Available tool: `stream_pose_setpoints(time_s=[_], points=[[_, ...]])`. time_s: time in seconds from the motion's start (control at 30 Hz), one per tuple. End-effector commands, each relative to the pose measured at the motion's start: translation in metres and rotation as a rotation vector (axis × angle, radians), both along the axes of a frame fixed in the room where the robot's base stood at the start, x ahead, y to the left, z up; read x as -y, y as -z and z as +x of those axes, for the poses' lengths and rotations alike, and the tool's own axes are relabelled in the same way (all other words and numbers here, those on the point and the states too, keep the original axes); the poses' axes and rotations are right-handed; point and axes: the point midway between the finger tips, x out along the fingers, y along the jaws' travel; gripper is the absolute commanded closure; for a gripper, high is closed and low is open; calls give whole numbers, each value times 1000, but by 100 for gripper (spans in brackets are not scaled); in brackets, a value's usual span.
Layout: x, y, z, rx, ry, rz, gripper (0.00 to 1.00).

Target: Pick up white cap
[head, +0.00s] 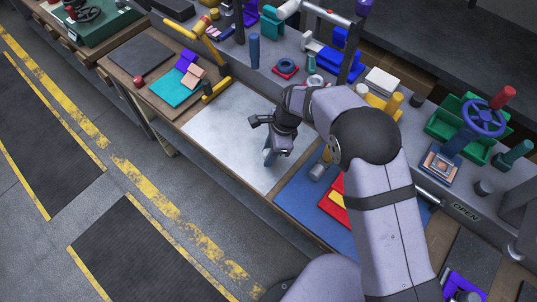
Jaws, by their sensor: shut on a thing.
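My gripper (269,154) reaches down over the pale grey sheet (225,130) on the workbench, near the sheet's right part. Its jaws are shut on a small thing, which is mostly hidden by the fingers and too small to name. I cannot make out a white cap for certain in this view. A white block-like thing (383,81) lies at the back of the bench, right of my arm and apart from the gripper.
A grey cylinder (318,171) lies on the blue mat (300,196) right of the gripper, with a red and yellow piece (334,208) nearby. A yellow-handled stand (205,50) rises at the back left. A green bin (449,120) and blue handwheel (484,116) stand at right.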

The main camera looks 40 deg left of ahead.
Motion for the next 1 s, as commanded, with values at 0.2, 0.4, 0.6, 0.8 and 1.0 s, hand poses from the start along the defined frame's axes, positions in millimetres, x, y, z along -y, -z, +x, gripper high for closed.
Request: stream_pose_setpoints(time_s=[0.2, 0.4, 0.6, 0.8, 1.0], points=[[0, -4, 0, 0, 0, 0, 100], [0, -10, 0, 0, 0, 0, 100], [0, -15, 0, 0, 0, 0, 100], [0, -20, 0, 0, 0, 0, 100], [0, -20, 0, 0, 0, 0, 100]])
